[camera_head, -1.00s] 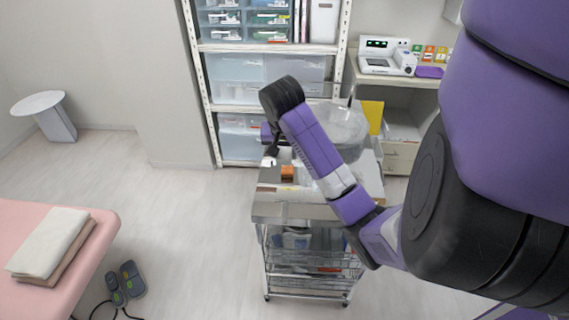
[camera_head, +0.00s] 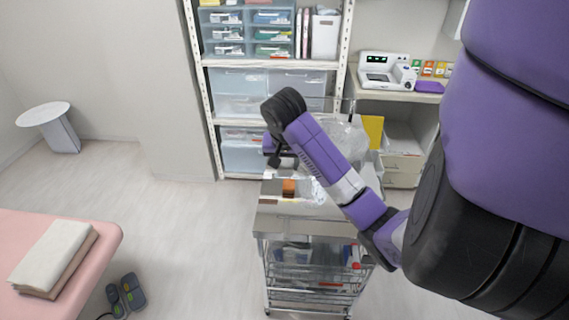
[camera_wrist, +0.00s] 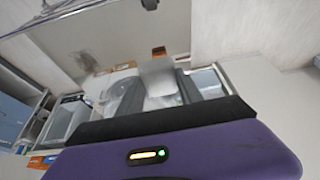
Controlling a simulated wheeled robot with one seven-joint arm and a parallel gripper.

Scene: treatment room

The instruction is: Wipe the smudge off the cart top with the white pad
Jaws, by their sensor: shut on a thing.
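The cart (camera_head: 285,226) stands in the middle of the head view, with a grey metal top and wire baskets below. My gripper (camera_head: 279,160) is over the far left part of the cart top, its tips small and partly hidden by my wrist. In the wrist view my gripper (camera_wrist: 157,90) has its two dark fingers closed on the white pad (camera_wrist: 157,76), which sticks out beyond them. I cannot tell whether the pad touches the top.
An orange-brown box (camera_head: 289,187) sits on the cart near my gripper. A clear bag-like item (camera_head: 343,137) and a yellow sheet (camera_head: 373,128) are behind my forearm. A shelf rack (camera_head: 208,100) stands behind.

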